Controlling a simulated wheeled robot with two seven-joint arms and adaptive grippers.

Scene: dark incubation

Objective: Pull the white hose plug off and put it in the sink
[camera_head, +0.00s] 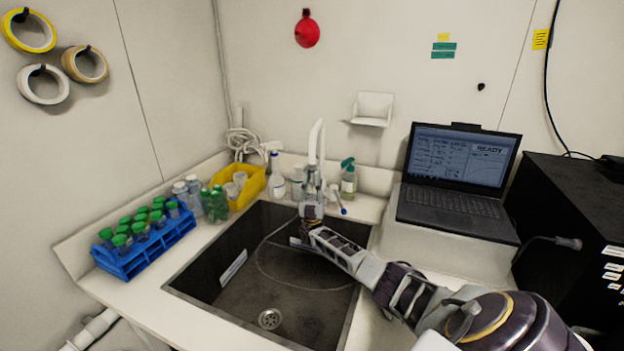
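The sink (212,292) is a dark basin set in the white counter, with a round drain near its front. A white faucet (317,145) stands at its back edge. A thin pale hose (262,262) loops down into the basin. My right gripper (311,211) reaches in from the lower right and is at the faucet's lower end, above the back of the sink. I cannot make out the white hose plug apart from the pale gripper and faucet parts there, nor whether the fingers are closed on it. My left gripper is not in view.
A blue rack (126,263) of green-capped tubes stands left of the sink. A yellow bin (249,187) and several bottles line the back, including a green-topped spray bottle (349,181). A laptop (455,205) sits on a white block at the right, beside a black cabinet (565,225).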

